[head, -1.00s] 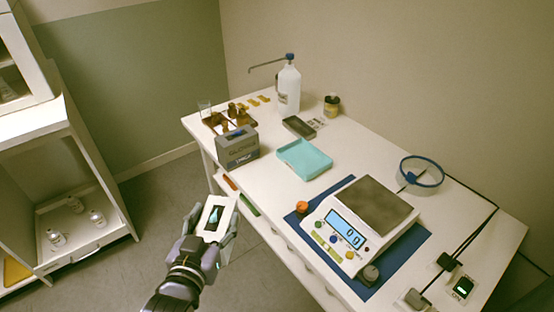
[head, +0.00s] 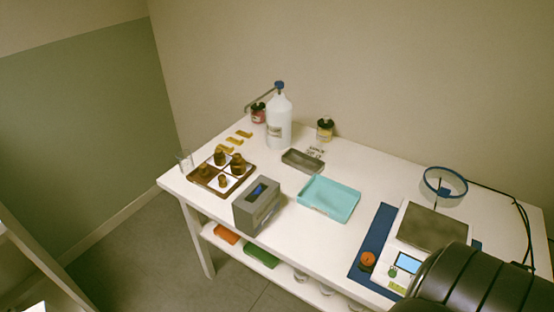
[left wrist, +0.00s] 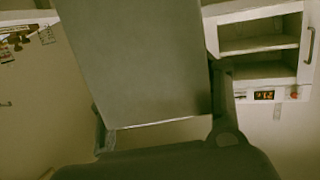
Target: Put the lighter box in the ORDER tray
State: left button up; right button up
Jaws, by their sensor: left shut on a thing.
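In the left wrist view, my left gripper (left wrist: 165,125) is shut on a box (left wrist: 140,60), with a finger at either side. The box's broad, plain grey-looking face fills much of that view, and its top runs out of frame. Neither my left gripper nor the held box can be made out in the head view. A turquoise tray (head: 328,200) and a smaller dark grey tray (head: 302,161) lie empty on the white table. I cannot read which is marked ORDER. My right gripper is not in view.
A grey box-shaped device (head: 257,205) stands left of the turquoise tray. A scale (head: 432,228) on a blue mat is right, partly behind my dark arm.

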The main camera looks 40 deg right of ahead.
aim_at(330, 200)
jog(key=i+j+z, duration=0.1)
jog(key=i+z, duration=0.25)
jog(key=i+j+z, duration=0.2)
jog(key=i+z, duration=0.15)
jog(key=i, duration=0.1)
